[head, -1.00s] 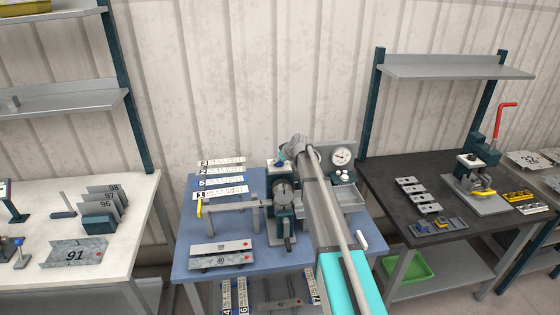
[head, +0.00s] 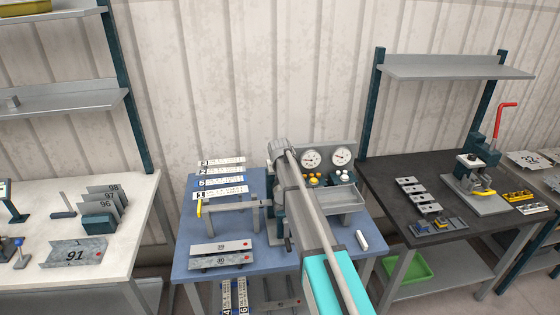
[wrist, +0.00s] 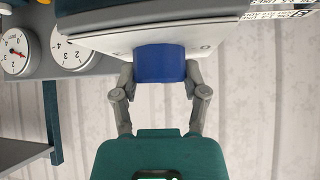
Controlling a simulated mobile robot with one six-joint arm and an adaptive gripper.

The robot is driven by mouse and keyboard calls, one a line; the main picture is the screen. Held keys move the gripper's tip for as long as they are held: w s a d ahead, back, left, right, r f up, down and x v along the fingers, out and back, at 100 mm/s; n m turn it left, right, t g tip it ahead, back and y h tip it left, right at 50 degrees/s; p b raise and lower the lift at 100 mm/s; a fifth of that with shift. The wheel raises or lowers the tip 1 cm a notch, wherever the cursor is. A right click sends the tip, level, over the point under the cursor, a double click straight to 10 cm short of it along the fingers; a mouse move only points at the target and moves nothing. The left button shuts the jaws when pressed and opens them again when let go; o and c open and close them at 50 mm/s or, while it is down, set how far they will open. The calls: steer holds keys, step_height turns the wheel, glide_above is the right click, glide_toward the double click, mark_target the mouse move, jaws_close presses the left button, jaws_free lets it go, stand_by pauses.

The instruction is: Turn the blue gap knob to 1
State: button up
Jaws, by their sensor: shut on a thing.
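The blue gap knob (wrist: 160,63) shows in the wrist view on the edge of a white plate (wrist: 110,42). My gripper (wrist: 160,75) has one finger on each side of the knob and is shut on it. Small marks stand on the plate to either side, too unclear to read surely, so I cannot tell the knob's setting. In the head view my arm covers the knob, my gripper and much of the bender (head: 276,208) on the blue table (head: 190,235).

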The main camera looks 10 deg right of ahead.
steer(key=shift+m+h, duration=0.6)
steer(key=shift+m, duration=0.1)
steer(key=o, duration=1.1)
steer(key=shift+o, duration=0.2)
steer(key=shift+s, duration=0.1)
